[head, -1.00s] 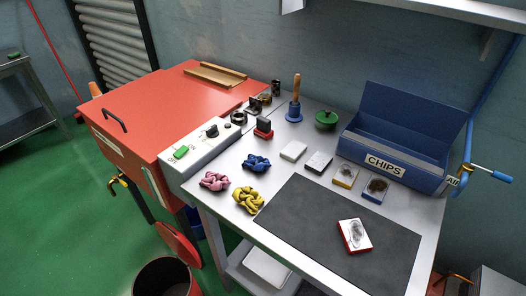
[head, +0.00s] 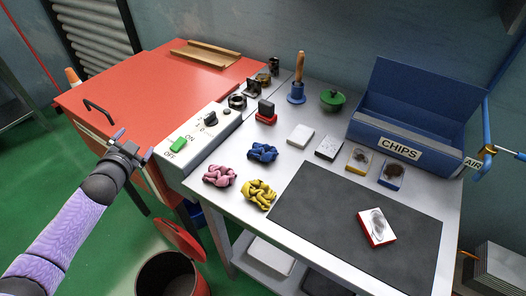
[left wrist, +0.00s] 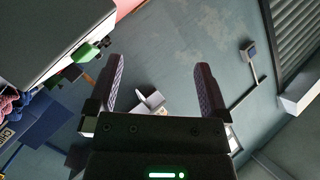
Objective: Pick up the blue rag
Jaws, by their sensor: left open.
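The blue rag (head: 262,152) is a crumpled, knotted cloth lying on the metal cart top. It is just behind the yellow rag (head: 259,194) and to the right of the pink rag (head: 219,175). My left gripper (head: 133,144) is open and empty, in front of the red cabinet and left of the control box, well apart from the blue rag. Its two spread fingers (left wrist: 160,88) show in the left wrist view with nothing held between them. Pink and blue shapes at that view's left edge are too cut off to name surely. My right gripper is not in view.
The control box (head: 196,140) with a green switch lies between my left gripper and the rags. A dark mat (head: 345,215) holds a red-and-white block. A red bin (head: 172,277) is below.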

